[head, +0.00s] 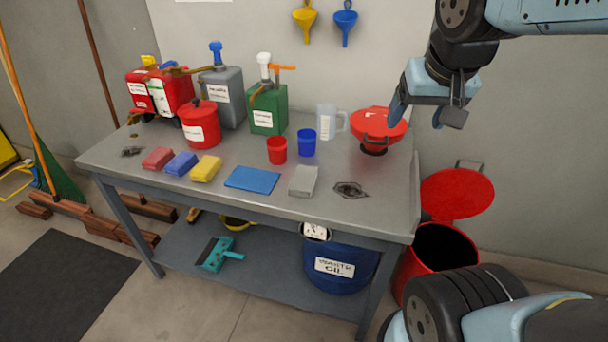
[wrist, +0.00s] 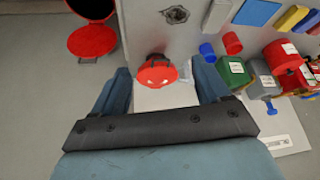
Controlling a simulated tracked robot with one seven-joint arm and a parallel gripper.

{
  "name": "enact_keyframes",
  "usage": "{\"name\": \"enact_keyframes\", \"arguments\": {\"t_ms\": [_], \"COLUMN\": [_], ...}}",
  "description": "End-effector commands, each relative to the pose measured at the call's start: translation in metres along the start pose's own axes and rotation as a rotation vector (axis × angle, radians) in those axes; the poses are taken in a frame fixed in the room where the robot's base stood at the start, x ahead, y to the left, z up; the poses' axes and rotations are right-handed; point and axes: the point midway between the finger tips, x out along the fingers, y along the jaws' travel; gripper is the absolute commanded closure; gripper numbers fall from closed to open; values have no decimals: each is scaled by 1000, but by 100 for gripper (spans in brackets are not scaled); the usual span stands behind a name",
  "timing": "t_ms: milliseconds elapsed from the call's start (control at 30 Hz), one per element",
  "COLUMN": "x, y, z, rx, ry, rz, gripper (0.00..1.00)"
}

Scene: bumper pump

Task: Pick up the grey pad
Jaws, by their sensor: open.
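The grey pad (head: 302,181) lies flat on the grey workbench (head: 330,218), right of a flat blue pad (head: 252,179). It also shows at the top of the wrist view (wrist: 217,15), partly cut by the frame edge. My gripper (head: 428,112) is open and empty. It is in the air at the right end of the bench, well right of the grey pad and higher than it. In the wrist view the two fingers (wrist: 163,82) are apart, with a red round vessel (wrist: 157,73) seen between them.
The red vessel (head: 380,125), a clear jug (head: 329,122), a blue cup (head: 307,142) and a red cup (head: 277,151) stand behind the pad. Sponges (head: 206,168) and cans (head: 267,110) are left. An open red bin (head: 440,246) stands beside the bench.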

Motion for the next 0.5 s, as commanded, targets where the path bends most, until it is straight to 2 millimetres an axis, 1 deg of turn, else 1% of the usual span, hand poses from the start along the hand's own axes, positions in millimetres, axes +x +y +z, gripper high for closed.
{"name": "enact_keyframes", "arguments": {"t_ms": [33, 233, 367, 500], "x": [11, 53, 83, 116], "y": [-6, -30, -53, -83], "z": [-8, -39, -55, -66], "rx": [9, 73, 108, 138], "ry": [-17, -48, -59, -65], "rz": [5, 41, 62, 81], "gripper": [19, 0, 0, 0]}}
